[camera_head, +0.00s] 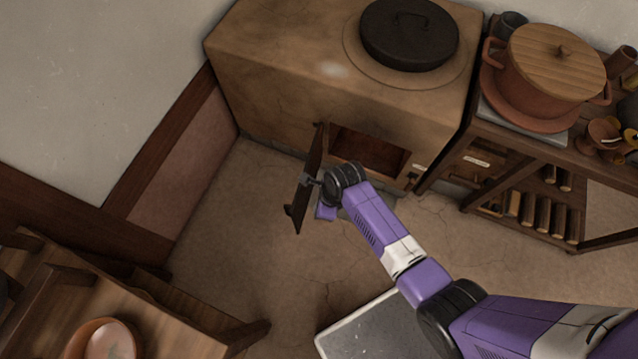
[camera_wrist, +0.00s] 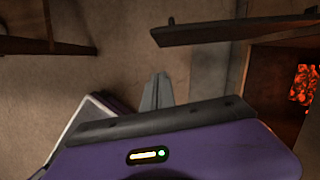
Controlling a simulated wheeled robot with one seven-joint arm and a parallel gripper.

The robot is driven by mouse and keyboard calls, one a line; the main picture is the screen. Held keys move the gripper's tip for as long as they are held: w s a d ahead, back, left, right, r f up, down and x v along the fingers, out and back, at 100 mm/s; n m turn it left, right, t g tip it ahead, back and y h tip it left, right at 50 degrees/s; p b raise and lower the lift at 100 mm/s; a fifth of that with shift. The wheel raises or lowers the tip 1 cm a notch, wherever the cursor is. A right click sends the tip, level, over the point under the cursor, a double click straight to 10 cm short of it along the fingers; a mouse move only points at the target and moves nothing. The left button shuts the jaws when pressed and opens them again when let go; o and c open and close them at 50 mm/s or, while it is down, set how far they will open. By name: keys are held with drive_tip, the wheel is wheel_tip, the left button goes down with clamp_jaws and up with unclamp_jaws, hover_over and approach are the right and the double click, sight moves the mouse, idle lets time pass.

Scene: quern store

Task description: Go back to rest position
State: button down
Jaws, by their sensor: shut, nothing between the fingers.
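My gripper (camera_wrist: 157,90) shows in the wrist view with its two grey fingers together and nothing between them. In the head view my wrist covers most of it, beside the open oven door, and its fingertips cannot be made out there. The dark door (camera_head: 313,160) stands swung out from the clay stove (camera_head: 275,75). In the wrist view the door (camera_wrist: 230,31) lies beyond and to the right of the fingers, with a visible gap between them.
The stove's opening (camera_head: 367,152) is uncovered, and glowing embers (camera_wrist: 303,84) show inside it. A black lidded pot (camera_head: 409,38) sits on the stove. A shelf unit with a clay pot (camera_head: 535,95) stands at right. A wooden bench (camera_head: 165,325) is at lower left.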

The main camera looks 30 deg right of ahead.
drive_tip(key=shift+r, duration=0.3)
